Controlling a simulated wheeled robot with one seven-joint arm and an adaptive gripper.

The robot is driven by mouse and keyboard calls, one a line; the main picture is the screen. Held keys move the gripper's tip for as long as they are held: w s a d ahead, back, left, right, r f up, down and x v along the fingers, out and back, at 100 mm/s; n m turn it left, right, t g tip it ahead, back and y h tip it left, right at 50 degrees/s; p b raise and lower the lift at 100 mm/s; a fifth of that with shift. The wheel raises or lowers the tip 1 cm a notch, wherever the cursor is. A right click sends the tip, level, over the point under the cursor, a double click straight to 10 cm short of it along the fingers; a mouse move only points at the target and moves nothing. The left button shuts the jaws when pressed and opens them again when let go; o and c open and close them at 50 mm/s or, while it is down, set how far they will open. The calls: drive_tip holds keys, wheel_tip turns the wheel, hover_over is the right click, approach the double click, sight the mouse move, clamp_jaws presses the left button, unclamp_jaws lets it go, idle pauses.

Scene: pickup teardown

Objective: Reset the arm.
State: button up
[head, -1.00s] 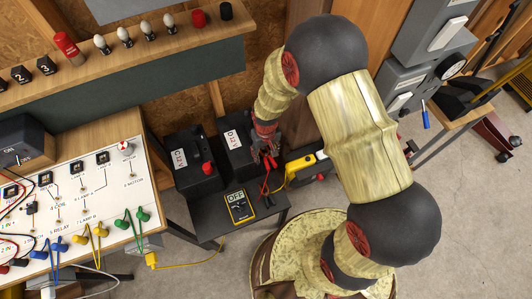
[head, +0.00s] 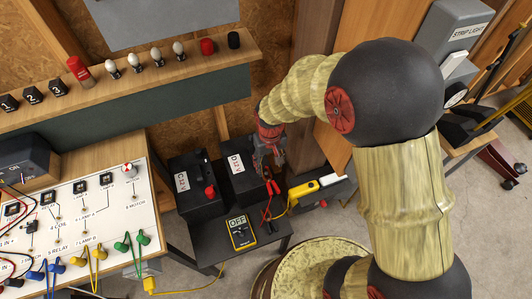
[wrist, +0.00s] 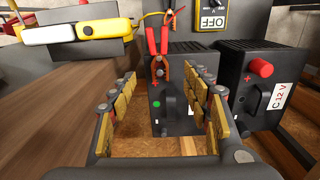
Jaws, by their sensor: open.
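My gripper (head: 270,160) is open and empty at the end of my arm, over or close to the right-hand black battery (head: 238,158). In the wrist view my gripper's fingers (wrist: 163,88) stand well apart, with this battery (wrist: 178,100) beyond and between them. A red clamp (wrist: 157,45) shows at the battery's top, ahead of the fingertips. I cannot tell whether the fingers touch anything. My arm reaches up from its base and bends down to the battery.
The left battery (head: 199,202) and an OFF multimeter (head: 241,232) are on the small black table (head: 215,245). A yellow and white device (head: 305,190) lies to the right. A wired panel (head: 75,220) is at left; a shelf (head: 120,88) holds bulbs and caps above. Floor at right is partly clear.

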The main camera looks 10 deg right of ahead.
drive_tip(key=s+d+r+t, duration=0.2)
drive_tip(key=s+r, duration=0.3)
drive_tip(key=r, duration=0.5)
drive_tip(key=s+d+r+m+t, duration=0.1)
drive_tip(key=s+d+r, duration=0.3)
drive_tip(key=r, duration=0.6)
drive_tip(key=s+d+r+m+t, duration=0.1)
drive_tip(key=s+d+r+t, duration=0.1)
drive_tip(key=s+r, duration=0.4)
wheel_tip(320, 180, up, 4)
drive_tip(key=shift+s+d+f+t, duration=0.1)
drive_tip(key=shift+s+d+t, duration=0.25)
drive_tip(key=shift+d, duration=0.35)
